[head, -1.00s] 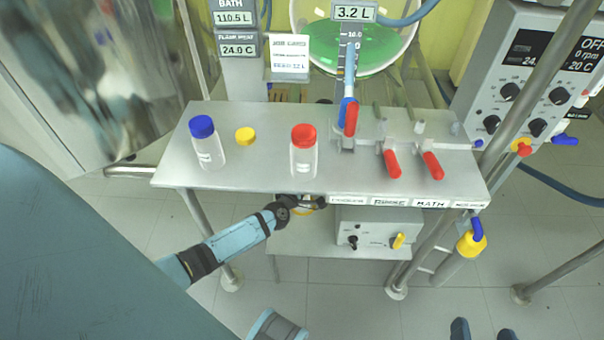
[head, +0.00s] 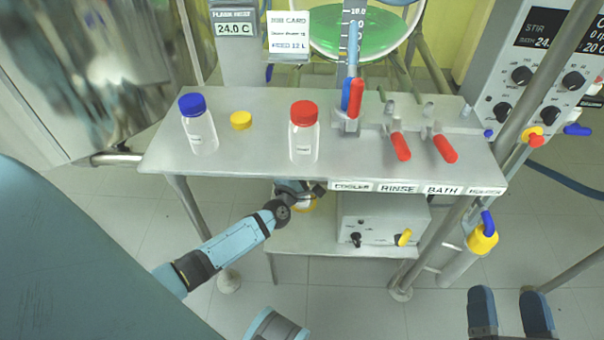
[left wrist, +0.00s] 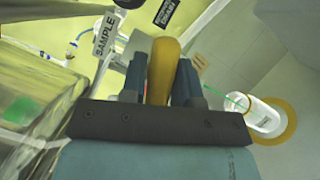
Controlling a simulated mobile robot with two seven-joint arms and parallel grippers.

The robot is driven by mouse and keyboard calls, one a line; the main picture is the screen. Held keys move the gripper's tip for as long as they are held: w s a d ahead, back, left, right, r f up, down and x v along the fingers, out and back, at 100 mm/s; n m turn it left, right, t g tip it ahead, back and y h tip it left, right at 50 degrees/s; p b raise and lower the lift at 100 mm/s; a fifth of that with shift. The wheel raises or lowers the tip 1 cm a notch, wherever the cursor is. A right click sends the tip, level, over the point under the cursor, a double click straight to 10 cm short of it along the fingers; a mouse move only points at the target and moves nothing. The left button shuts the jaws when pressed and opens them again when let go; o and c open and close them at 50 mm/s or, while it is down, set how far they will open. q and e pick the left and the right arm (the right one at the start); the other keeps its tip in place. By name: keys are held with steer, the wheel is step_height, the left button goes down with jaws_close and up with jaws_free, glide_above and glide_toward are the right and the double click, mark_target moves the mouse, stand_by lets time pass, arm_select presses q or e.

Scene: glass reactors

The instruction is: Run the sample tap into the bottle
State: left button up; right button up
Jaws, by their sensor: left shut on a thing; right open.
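In the left wrist view my left gripper (left wrist: 160,82) is shut on a yellow handle (left wrist: 163,52). A white tag reading SAMPLE (left wrist: 104,36) hangs beside it. A clear bottle (left wrist: 264,118) with a whitish label stands on a yellow ring (left wrist: 290,121), right of my fingers. A thin green streak (left wrist: 236,101) runs to the bottle's mouth. In the head view my left gripper (head: 303,190) reaches under the bench edge, which partly hides it. A bit of the yellow ring (head: 305,207) shows below it. My right gripper (head: 510,311) is open and empty at the lower right.
The steel bench (head: 240,165) carries a blue-capped bottle (head: 198,128), a loose yellow cap (head: 241,120), a red-capped bottle (head: 304,134) and red-handled valves (head: 400,146). A grey control box (head: 375,222) stands on the lower shelf. A post (head: 465,215) rises at the right.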

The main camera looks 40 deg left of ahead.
arm_select(q)
steer(key=shift+n+y+b, duration=0.6)
steer(key=shift+n+b, duration=0.95)
steer(key=shift+n, duration=0.05)
arm_select(e)
step_height(320, 180, down, 6)
steer(key=g, duration=0.2)
steer(key=shift+w+a+n, duration=0.15)
steer(key=shift+a+n, duration=0.05)
steer(key=shift+n, duration=0.1)
arm_select(q)
steer(key=o, duration=0.8)
steer(key=p+v, duration=0.1)
steer(key=v, duration=0.8)
steer(key=p+v, duration=0.1)
steer(key=v, duration=0.3)
steer(key=shift+s+f+p, duration=0.3)
steer(key=shift+s+f, duration=0.05)
steer(key=shift+f, duration=0.05)
arm_select(e)
step_height(320, 180, up, 4)
steer(key=shift+d+f+t, duration=0.1)
steer(key=shift+t, duration=0.4)
steer(key=shift+f, duration=0.15)
